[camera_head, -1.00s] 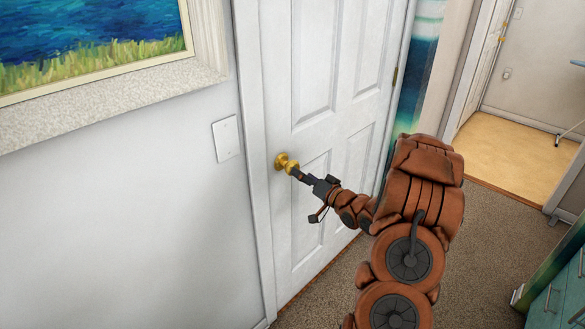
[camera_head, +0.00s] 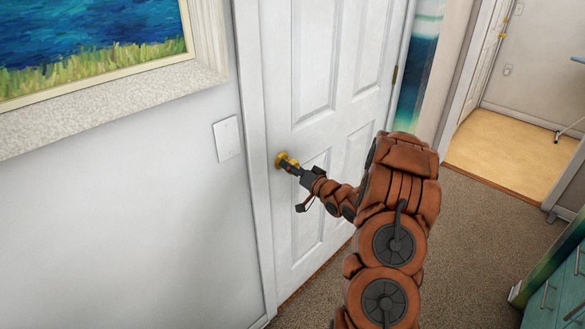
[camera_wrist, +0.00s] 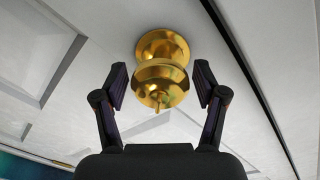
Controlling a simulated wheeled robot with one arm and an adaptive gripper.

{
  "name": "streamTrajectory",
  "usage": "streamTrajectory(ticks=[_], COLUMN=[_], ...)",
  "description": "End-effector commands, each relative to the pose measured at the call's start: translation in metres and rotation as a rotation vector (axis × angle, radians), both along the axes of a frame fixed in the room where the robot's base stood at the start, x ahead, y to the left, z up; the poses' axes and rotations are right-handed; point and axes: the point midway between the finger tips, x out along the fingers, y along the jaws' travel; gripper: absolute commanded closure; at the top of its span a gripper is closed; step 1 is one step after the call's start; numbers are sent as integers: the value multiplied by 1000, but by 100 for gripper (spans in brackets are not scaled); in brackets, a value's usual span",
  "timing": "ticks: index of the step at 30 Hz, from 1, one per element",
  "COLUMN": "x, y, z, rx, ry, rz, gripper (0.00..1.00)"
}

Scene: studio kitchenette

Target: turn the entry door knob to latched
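The entry door (camera_head: 305,90) is white, panelled and stands closed in its frame. Its round brass knob (camera_head: 284,161) is at the door's left edge. In the wrist view the knob (camera_wrist: 160,84) shows a small turn piece pointing toward the bottom of the picture. My gripper (camera_head: 290,166) is at the knob in the head view. In the wrist view its two dark fingers (camera_wrist: 160,88) are open, one on each side of the knob, with a gap visible on both sides. In the head view the fingertips partly cover the knob.
A white switch plate (camera_head: 227,138) is on the wall left of the door. A framed painting (camera_head: 90,45) hangs at upper left. A teal drawer unit (camera_head: 556,297) stands at lower right. Carpet (camera_head: 475,240) is clear right of my arm.

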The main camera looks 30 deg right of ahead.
Motion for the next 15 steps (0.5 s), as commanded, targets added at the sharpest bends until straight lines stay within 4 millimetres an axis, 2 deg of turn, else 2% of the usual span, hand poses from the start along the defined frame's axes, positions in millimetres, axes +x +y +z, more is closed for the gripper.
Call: streamTrajectory(ticks=[2,13,15], x=[0,0,0], y=[0,0,0], z=[0,0,0], rx=[0,0,-1], ry=[0,1,0], rz=[0,-1,-1], gripper=[41,79,80])
